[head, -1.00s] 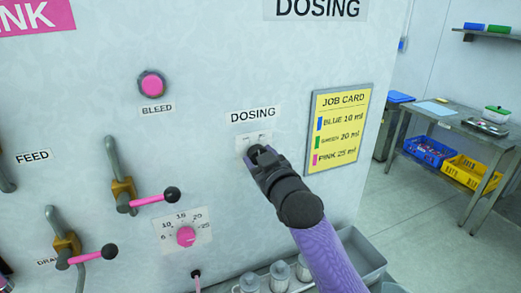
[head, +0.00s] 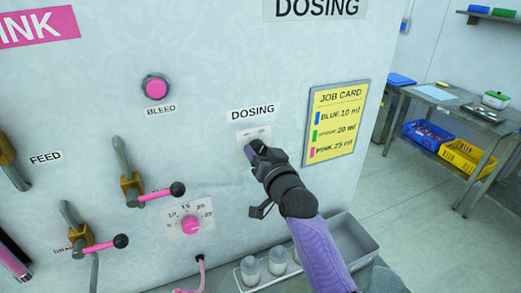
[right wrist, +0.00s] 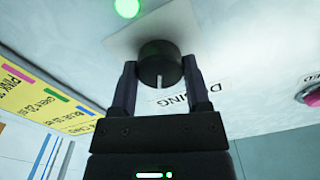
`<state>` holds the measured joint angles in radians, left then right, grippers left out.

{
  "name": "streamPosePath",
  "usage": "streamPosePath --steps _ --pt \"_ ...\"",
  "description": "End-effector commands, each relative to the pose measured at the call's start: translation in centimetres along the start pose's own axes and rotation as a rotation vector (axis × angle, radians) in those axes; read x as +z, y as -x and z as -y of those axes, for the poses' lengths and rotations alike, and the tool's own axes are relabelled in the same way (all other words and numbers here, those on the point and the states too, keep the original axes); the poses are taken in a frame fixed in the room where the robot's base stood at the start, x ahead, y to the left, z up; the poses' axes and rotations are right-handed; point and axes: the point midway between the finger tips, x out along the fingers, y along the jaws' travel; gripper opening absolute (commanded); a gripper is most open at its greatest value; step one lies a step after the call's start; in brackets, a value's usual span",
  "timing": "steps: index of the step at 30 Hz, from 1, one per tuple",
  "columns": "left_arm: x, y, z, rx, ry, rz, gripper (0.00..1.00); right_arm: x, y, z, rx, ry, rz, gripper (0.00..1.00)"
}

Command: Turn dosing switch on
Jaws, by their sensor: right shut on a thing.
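The dosing switch is a round black knob (right wrist: 160,62) with a white line, on a pale plate (head: 254,134) under the DOSING label (head: 252,113). My right gripper (right wrist: 160,85) is shut on the knob, one finger on each side, in the right wrist view. A round green lamp (right wrist: 127,8) glows near the plate's edge there. In the head view my right gripper (head: 256,150) covers most of the knob. The white line points toward the gripper in the right wrist view. My left gripper is not in view.
A yellow job card (head: 338,122) hangs right of the switch. A pink BLEED button (head: 156,88), pink-handled levers (head: 155,194) and a pink dial (head: 191,225) are to the left. A tray (head: 352,240) with bottles stands below my arm.

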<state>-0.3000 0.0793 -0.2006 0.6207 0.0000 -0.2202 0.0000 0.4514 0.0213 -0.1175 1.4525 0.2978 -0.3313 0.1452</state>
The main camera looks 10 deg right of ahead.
Motion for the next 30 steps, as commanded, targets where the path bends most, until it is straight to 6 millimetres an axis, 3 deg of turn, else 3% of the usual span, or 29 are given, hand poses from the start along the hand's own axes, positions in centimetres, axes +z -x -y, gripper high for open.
streamPosePath --steps 16,17,21,22,30 --pt "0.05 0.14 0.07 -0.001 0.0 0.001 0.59 0.02 0.0 -0.01 0.0 -0.026 0.0 0.02" --pt "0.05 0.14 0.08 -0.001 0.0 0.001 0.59 0.02 0.0 -0.01 0.0 -0.026 0.0 0.63" --pt "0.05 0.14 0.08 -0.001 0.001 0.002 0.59 0.01 0.0 -0.01 0.0 -0.026 0.0 0.93" --pt "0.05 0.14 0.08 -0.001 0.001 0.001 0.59 0.01 0.0 -0.01 0.0 -0.025 0.0 0.96" --pt "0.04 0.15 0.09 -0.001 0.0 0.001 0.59 0.0 0.09 -0.01 0.0 -0.024 0.0 0.96"
